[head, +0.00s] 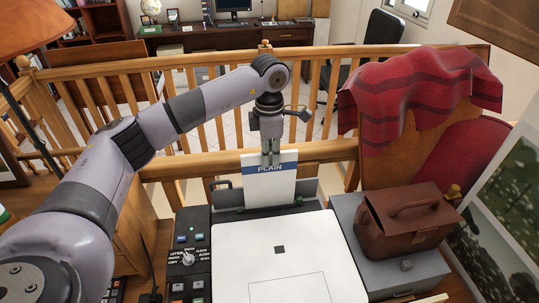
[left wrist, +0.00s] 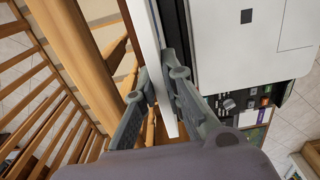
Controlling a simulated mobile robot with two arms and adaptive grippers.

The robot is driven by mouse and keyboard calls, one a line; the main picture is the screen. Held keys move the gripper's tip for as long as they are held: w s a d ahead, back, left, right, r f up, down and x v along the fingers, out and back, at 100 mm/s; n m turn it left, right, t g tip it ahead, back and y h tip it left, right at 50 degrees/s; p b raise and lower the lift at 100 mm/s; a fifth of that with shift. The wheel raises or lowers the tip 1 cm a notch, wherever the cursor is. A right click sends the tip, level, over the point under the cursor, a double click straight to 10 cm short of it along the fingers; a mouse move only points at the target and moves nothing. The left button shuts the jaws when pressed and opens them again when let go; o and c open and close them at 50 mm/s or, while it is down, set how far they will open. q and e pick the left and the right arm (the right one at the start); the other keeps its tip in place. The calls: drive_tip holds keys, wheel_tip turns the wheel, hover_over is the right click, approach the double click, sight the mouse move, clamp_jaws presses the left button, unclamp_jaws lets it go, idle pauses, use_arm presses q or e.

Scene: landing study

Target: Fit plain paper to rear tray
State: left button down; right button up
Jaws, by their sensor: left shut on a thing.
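The plain paper (head: 268,186) is a white upright sheet or stack with a blue band reading "PLAIN". My left gripper (head: 270,158) is shut on its top edge from above. In the left wrist view the left gripper (left wrist: 158,95) pinches the paper (left wrist: 149,40), seen edge-on. The rear tray (head: 235,211) is a dark slot along the back of the white-lidded printer (head: 290,262). The paper's lower end is at this tray; whether it rests on the bottom is hidden. My right gripper is not in view.
A control panel (head: 190,255) with buttons and a knob is left of the lid. A brown leather bag (head: 408,215) sits on a grey box (head: 350,210) to the right. A wooden railing (head: 200,165) runs close behind the printer. A chair with a red blanket (head: 420,90) stands behind the bag.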

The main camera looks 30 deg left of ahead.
sight(270, 175)
use_arm(q)
drive_tip(key=shift+f+b, duration=0.85)
drive_tip(key=shift+f, duration=0.4)
drive_tip(key=shift+f+b, duration=1.8)
drive_tip(key=shift+f, duration=0.7)
drive_tip(key=c, duration=1.6)
unclamp_jaws()
drive_tip(key=shift+r, duration=0.1)
